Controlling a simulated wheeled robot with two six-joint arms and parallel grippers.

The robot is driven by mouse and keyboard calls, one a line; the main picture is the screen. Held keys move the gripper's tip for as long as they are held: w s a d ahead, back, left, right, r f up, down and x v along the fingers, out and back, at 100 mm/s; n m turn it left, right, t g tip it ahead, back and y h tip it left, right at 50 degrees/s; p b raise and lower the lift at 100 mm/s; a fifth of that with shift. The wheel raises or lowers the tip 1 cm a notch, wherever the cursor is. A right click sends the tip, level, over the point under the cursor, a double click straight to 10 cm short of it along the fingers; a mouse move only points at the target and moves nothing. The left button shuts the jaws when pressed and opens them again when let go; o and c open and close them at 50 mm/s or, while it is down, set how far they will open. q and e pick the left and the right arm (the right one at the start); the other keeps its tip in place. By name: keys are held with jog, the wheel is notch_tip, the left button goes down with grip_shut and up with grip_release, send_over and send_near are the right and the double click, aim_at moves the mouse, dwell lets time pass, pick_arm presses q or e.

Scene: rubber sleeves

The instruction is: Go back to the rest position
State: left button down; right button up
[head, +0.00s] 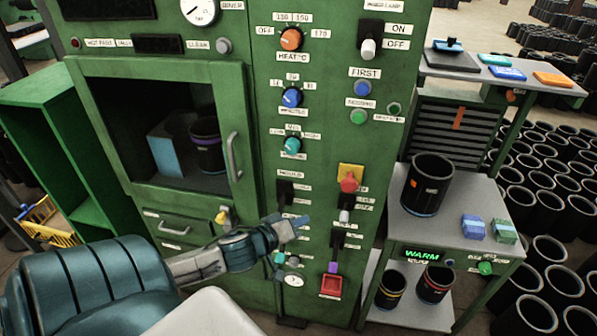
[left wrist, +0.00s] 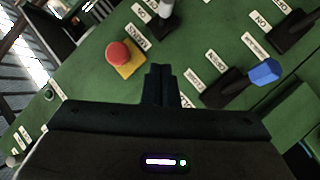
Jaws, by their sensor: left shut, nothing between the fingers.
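My left gripper (head: 290,226) is in front of the lower part of the green machine panel (head: 270,190). Its fingers are together with nothing between them. In the left wrist view the shut fingers (left wrist: 160,84) point at the panel, between a red button on a yellow plate (left wrist: 120,56) and a lever with a blue tip (left wrist: 264,72). Whether the fingertips touch the panel, I cannot tell. My right gripper does not show in either view.
The machine's glass door (head: 165,130) with its handle is shut. A grey shelf (head: 460,200) at the right holds a black sleeve (head: 427,184) beside blue and green blocks. Many black sleeves (head: 555,190) stand on the floor at the right. A green open cabinet (head: 40,95) is at the left.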

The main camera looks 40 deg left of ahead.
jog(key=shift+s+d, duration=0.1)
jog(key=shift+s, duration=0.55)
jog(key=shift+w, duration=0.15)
